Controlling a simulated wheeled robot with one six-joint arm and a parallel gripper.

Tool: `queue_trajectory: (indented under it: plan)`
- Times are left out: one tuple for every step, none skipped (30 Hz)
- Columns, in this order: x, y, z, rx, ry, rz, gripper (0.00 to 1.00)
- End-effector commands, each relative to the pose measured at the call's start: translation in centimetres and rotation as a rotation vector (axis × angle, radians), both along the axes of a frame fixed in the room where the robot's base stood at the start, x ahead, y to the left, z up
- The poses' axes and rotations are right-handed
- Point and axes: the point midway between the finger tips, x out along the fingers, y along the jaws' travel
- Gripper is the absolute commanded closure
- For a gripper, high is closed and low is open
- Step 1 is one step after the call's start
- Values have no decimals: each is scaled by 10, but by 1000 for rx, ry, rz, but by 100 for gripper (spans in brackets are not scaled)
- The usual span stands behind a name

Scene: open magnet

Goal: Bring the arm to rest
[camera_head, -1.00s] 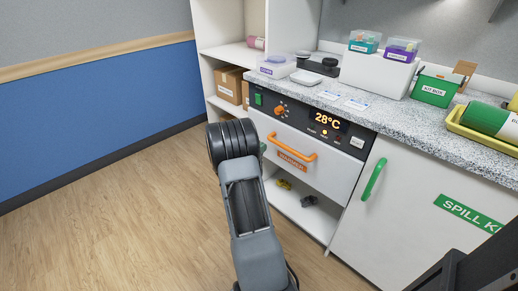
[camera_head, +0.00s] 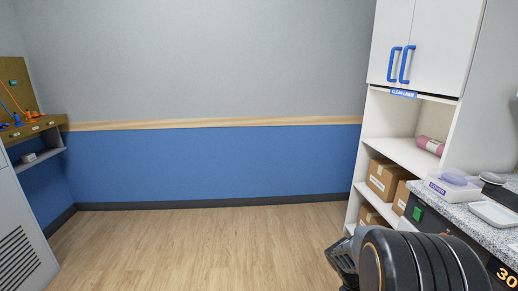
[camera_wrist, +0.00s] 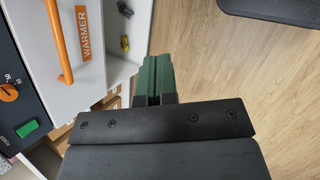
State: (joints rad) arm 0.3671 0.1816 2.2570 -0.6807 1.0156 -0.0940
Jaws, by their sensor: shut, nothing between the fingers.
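My gripper shows in the wrist view (camera_wrist: 155,80) as two green-tipped fingers side by side, shut with nothing between them. It hangs over the wooden floor, beside the front of the warmer drawer (camera_wrist: 88,70) with its orange handle, and looks apart from it. In the head view my arm is folded at the lower right, close to the counter. The gripper's fingertips cannot be made out there.
A counter (camera_head: 480,215) with a covers box (camera_head: 452,188) stands at the right. A shelf unit (camera_head: 400,155) holds cardboard boxes (camera_head: 385,180). A blue and grey wall (camera_head: 220,165) closes the back. A pegboard station (camera_head: 25,90) is at left. The floor (camera_head: 190,245) between is clear.

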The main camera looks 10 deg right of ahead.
Motion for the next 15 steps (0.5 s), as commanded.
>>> queue_trajectory:
  plan:
    - [1, 31, 51, 54, -117, -59, 100]
    - [1, 49, 67, 91, -180, -100, 100]
    - [2, 71, 88, 143, -259, -144, 100]
    - [2, 87, 104, 181, -314, -172, 100]
    - [2, 102, 120, 217, -365, -197, 100]
    - [1, 120, 141, 264, -425, -219, 100]
    - [1, 133, 156, 299, -468, -232, 100]
    - [0, 144, 170, 330, -504, -239, 100]
    - [-2, 158, 189, 369, -547, -240, 100]
    - [-4, 166, 202, 393, -575, -237, 100]
    - [-6, 174, 215, 414, -599, -228, 100]
    - [-8, 181, 230, 433, -626, -213, 100]
    - [-9, 185, 239, 443, -643, -198, 100]
    - [-10, 189, 248, 449, -660, -182, 100]
    - [-11, 192, 259, 453, -679, -162, 100]
